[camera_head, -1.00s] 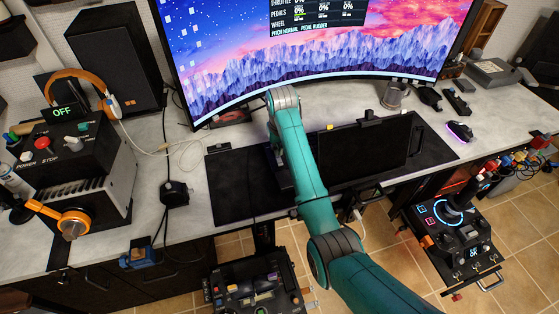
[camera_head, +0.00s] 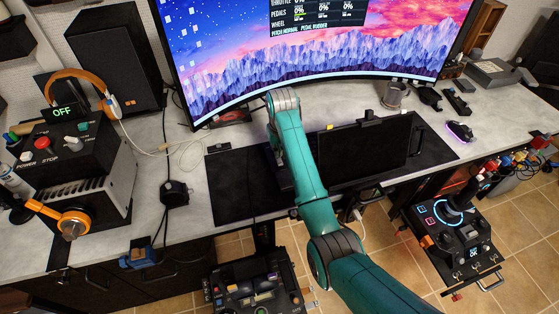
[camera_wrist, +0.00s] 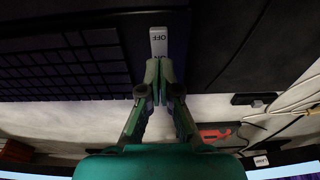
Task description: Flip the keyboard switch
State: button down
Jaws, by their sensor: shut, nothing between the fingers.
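A dark keyboard (camera_wrist: 65,65) with rows of black keys fills the left of the wrist view. A second marking is partly covered by my fingertips. My gripper (camera_wrist: 157,80) is shut and empty, its tips in line with the switch's near end. I cannot tell whether they touch it. In the head view my arm hides my gripper and the switch.
The monitor (camera_head: 320,60) stands behind my arm. A control box (camera_head: 65,145) with a green OFF display stands left. A red item (camera_wrist: 215,134) lies past my gripper.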

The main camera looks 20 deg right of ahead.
jog(key=shift+f, duration=0.7)
dwell(0.5)
jog(key=shift+r, duration=3.5)
